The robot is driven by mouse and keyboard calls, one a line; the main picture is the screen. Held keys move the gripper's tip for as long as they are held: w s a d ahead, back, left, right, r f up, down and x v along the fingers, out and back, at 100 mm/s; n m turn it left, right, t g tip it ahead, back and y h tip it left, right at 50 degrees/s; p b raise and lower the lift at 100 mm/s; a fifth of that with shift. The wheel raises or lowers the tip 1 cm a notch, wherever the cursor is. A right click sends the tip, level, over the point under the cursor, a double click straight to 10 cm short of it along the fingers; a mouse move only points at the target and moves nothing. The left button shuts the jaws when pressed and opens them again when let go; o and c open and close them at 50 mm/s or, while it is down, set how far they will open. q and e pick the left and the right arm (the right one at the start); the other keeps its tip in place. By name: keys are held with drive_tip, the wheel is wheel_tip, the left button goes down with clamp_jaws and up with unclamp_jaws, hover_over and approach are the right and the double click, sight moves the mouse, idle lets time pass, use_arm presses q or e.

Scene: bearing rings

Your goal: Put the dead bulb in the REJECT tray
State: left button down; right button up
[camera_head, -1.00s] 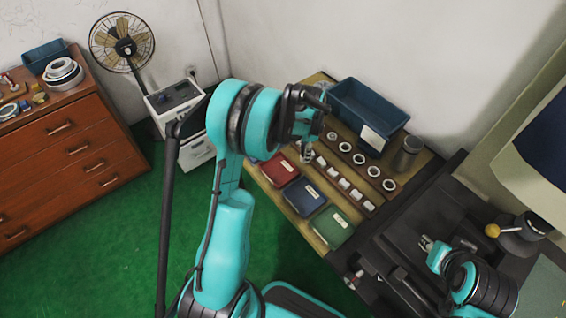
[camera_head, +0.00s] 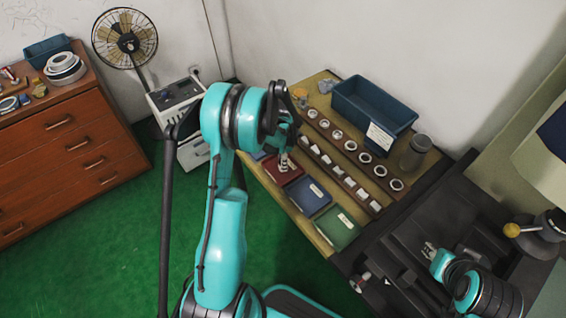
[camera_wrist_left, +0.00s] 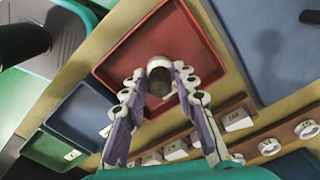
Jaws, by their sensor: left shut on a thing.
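My left gripper (camera_head: 284,163) is shut on a small round pale piece (camera_wrist_left: 160,77) with a whitish rim and a dark middle. I cannot tell from its look whether it is a bulb. The gripper and piece are over the red tray (camera_head: 290,180), which also fills the middle of the left wrist view (camera_wrist_left: 112,62). I cannot tell whether the piece touches the tray floor. The red tray's label cannot be read. A blue tray (camera_head: 308,197) and a green tray (camera_head: 337,228) lie to its right. My right gripper (camera_head: 430,249) is at the lower right, its jaws too small to judge.
Several white rings (camera_head: 365,157) sit in a row on a brown rack, with a row of labelled white pieces (camera_head: 349,182) in front. A deep blue bin (camera_head: 372,103) and a grey cylinder (camera_head: 415,152) stand behind.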

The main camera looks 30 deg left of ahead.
use_arm(q)
drive_tip(key=c, duration=1.2)
unclamp_jaws()
drive_tip(key=shift+f, duration=0.1)
use_arm(e)
drive_tip(key=shift+f, duration=0.1)
use_arm(q)
wheel_tip(320, 180, up, 11)
drive_tip(key=p, duration=0.3)
drive_tip(key=shift+p, duration=0.3)
drive_tip(key=s+d+r+n+t, duration=0.2)
drive_tip(key=s+d+r, duration=0.25)
drive_tip(key=r, duration=0.25)
drive_tip(key=s+d+r+n+t, duration=0.1)
drive_tip(key=s+d+r+n, duration=0.3)
drive_tip(key=r, duration=0.3)
drive_tip(key=shift+s+d+r+n+t, duration=0.25)
drive_tip(key=shift+s+d+n+t, duration=0.45)
drive_tip(key=shift+s+d, duration=0.75)
drive_tip(key=shift+s+d+r+n+t, duration=0.2)
drive_tip(key=shift+s+d+n+t, duration=0.6)
drive_tip(key=shift+s, duration=1.25)
drive_tip(key=shift+s+d+r+n+t, duration=0.25)
drive_tip(key=shift+s+d+n+t, duration=0.3)
drive_tip(key=shift+s+d, duration=0.95)
use_arm(e)
drive_tip(key=shift+r, duration=2.1)
